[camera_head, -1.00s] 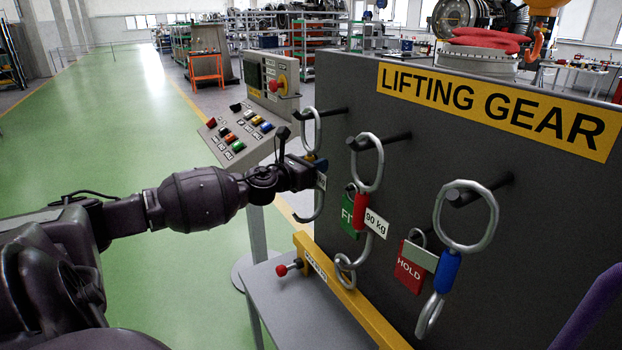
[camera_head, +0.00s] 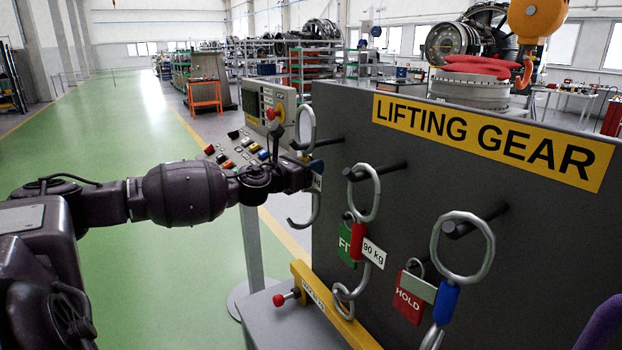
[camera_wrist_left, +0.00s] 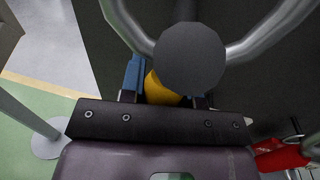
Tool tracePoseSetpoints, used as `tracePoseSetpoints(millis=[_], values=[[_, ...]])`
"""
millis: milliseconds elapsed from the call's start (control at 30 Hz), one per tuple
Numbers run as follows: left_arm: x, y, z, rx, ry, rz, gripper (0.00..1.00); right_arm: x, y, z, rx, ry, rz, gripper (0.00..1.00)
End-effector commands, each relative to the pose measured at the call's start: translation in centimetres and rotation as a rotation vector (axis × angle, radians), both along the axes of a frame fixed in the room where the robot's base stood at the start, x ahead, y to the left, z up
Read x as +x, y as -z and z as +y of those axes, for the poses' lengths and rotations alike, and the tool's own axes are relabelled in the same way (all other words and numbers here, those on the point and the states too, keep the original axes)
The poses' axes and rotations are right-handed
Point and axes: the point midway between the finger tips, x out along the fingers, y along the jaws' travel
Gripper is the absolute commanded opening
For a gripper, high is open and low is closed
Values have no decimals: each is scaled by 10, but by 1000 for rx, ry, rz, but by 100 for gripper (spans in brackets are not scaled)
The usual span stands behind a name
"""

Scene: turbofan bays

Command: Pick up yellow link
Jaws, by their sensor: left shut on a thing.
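The yellow link's steel ring (camera_head: 307,128) and lower hook (camera_head: 304,218) show at the left end of the dark lifting gear board. My left gripper (camera_head: 308,175) is shut on its middle and hides most of it. In the left wrist view the yellow sleeve (camera_wrist_left: 162,90) sits between the fingers (camera_wrist_left: 165,98). The round end of the peg (camera_wrist_left: 190,57) stands in front of the ring's lower part, and the ring still appears to be around it. My right gripper is not in view.
A link with a red sleeve (camera_head: 357,241) and one with a blue sleeve (camera_head: 445,304) hang on pegs to the right, with tags. A control console (camera_head: 255,125) stands close behind my left gripper. A yellow bar (camera_head: 330,305) lies below. Green floor (camera_head: 130,110) is clear at left.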

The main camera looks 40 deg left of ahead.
Motion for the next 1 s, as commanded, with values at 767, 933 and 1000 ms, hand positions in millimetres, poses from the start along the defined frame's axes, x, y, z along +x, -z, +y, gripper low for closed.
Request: tracePoseSetpoints(millis=[767, 933, 1000], values=[[-72, 4, 20, -3, 0, 3, 0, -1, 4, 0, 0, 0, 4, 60], [-92, 4, 26, -4, -1, 3, 0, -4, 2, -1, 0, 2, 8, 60], [-101, 3, 29, -4, 0, 3, 0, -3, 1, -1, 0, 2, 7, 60]])
